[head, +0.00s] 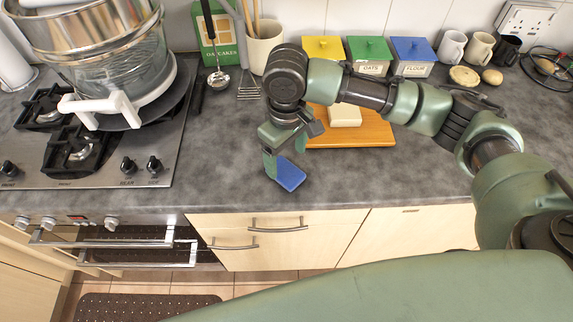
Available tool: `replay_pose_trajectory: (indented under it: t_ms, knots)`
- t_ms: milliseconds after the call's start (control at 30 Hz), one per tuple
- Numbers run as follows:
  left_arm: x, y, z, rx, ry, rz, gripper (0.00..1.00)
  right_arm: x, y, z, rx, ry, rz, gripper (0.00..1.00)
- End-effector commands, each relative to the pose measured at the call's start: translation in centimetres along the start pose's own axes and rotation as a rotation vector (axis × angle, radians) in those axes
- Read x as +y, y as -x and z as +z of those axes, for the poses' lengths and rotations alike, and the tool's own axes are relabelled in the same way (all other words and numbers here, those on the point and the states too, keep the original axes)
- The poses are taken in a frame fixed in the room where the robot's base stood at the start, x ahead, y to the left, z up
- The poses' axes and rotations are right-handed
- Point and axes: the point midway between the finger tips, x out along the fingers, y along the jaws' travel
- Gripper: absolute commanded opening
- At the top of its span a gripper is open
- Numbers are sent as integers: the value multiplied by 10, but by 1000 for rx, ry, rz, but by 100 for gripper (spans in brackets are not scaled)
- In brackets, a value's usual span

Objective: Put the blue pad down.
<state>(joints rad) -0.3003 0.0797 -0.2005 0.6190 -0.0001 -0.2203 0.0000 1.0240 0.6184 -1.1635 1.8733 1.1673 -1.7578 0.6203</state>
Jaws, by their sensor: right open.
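The blue pad (291,175) is at the front part of the grey counter, directly below my right gripper. It looks flat on the counter, close to the front edge. My right gripper (284,156) points down over it with its fingers apart. One green finger stands at the pad's left side and partly hides its edge. I cannot tell whether that finger touches the pad. My left gripper is not in view.
A wooden board (375,131) with a pale block (345,116) lies behind my right gripper. Yellow, green and blue canisters (411,57) stand along the wall. Stacked pans (95,40) stand on the hob at left. The counter (225,170) left of the pad is clear.

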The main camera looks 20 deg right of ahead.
Motion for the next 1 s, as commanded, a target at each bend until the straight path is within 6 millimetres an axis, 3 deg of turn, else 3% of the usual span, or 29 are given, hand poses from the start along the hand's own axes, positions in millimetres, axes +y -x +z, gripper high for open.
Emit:
replay_pose_trajectory:
  t_ms: [200,400,1000]
  knots:
    - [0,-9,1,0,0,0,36,0,45,-1,3,2,0,75]
    - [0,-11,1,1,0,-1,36,0,69,0,0,0,0,75]
    - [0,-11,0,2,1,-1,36,0,74,0,-1,0,-1,75]
